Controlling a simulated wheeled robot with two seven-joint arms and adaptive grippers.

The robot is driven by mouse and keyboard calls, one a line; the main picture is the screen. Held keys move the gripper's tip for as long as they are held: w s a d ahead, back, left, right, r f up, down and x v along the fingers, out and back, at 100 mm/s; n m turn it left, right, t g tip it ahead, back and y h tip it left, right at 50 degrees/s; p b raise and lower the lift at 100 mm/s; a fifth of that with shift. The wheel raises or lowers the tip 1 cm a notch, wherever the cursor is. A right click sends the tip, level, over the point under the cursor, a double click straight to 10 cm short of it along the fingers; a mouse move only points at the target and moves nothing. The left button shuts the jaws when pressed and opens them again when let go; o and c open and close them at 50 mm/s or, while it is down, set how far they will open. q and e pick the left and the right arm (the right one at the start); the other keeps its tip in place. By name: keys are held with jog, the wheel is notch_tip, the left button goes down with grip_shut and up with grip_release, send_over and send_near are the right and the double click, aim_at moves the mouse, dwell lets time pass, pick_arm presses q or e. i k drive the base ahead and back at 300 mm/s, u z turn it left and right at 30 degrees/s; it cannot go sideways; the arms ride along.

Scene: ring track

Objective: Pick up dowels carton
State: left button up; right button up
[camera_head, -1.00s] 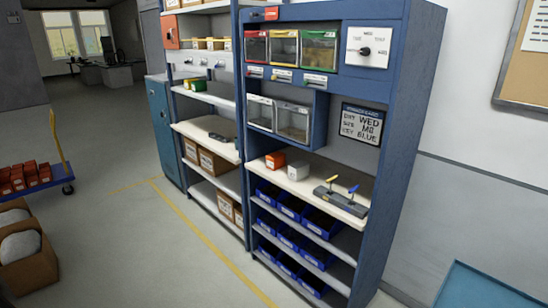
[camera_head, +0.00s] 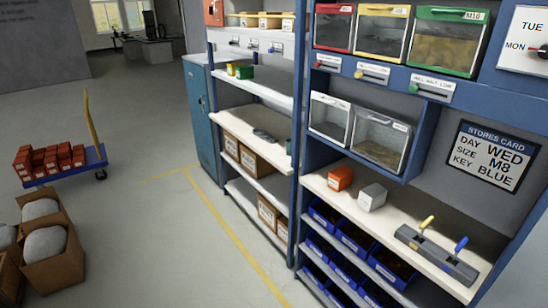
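No carton shows a readable "dowels" label, so I cannot tell which one it is. An orange carton (camera_head: 340,178) and a light grey carton (camera_head: 372,197) stand side by side, apart, on the white worktop of the blue unit. A small green carton (camera_head: 245,72) and a yellow one (camera_head: 233,68) sit on an upper shelf of the left rack. Several brown cartons (camera_head: 248,159) with white labels stand on its lower shelves. Neither of my grippers is in view.
A holder (camera_head: 437,256) with a yellow and a blue handle stands on the worktop (camera_head: 400,220). Blue bins (camera_head: 355,238) fill the shelves below. A blue trolley (camera_head: 95,160) with red boxes and open boxes with grey sacks (camera_head: 48,245) stand left. The floor between is clear.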

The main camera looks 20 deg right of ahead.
aim_at(339, 179)
jog(key=u, duration=0.2)
jog(key=i, duration=3.25)
jog(key=z, duration=0.65)
